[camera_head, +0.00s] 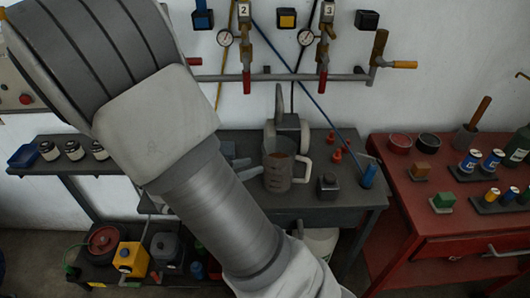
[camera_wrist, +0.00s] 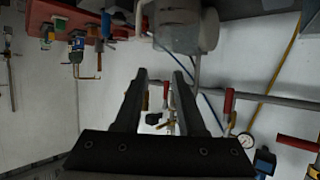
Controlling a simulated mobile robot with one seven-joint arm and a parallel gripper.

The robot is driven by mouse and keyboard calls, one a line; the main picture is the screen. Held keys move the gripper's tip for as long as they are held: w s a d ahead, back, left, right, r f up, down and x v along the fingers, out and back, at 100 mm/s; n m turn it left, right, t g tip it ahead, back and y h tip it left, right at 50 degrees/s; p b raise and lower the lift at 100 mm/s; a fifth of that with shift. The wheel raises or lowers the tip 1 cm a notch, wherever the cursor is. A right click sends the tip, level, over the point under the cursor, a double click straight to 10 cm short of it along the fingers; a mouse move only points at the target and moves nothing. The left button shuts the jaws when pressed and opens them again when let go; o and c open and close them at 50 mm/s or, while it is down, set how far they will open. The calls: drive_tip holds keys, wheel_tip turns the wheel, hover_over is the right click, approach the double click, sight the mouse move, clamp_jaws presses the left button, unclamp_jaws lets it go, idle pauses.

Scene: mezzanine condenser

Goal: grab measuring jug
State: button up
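The measuring jug (camera_head: 277,172) is a grey-brown, see-through jug with a handle on its right side. It stands upright on the dark workbench (camera_head: 318,203) in the head view, just right of my arm. My gripper (camera_wrist: 160,74) shows in the wrist view with its two fingers apart and nothing between them. In the head view my arm crosses the picture and the gripper itself cannot be made out. I cannot pick out the jug for certain in the wrist view.
A grey machine (camera_head: 289,128) stands behind the jug. A dark block (camera_head: 328,186), orange cones (camera_head: 337,156) and a blue cylinder (camera_head: 369,176) are to its right. A red table (camera_head: 425,208) with cans stands at right. Pipes with valves (camera_head: 324,76) run along the wall.

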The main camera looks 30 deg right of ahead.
drive_tip(key=b, duration=0.1)
approach(289, 157)
drive_tip(key=x, duration=0.5)
drive_tip(key=shift+g+h, duration=0.3)
drive_tip(key=shift+h, duration=0.1)
drive_tip(key=shift+w+b+x, duration=0.15)
drive_tip(key=shift+x, duration=1.2)
drive_tip(key=shift+w+b+x, duration=0.1)
drive_tip(key=shift+b+x, duration=0.05)
drive_tip(key=shift+x, duration=1.2)
clamp_jaws()
drive_tip(key=shift+a+f, duration=0.1)
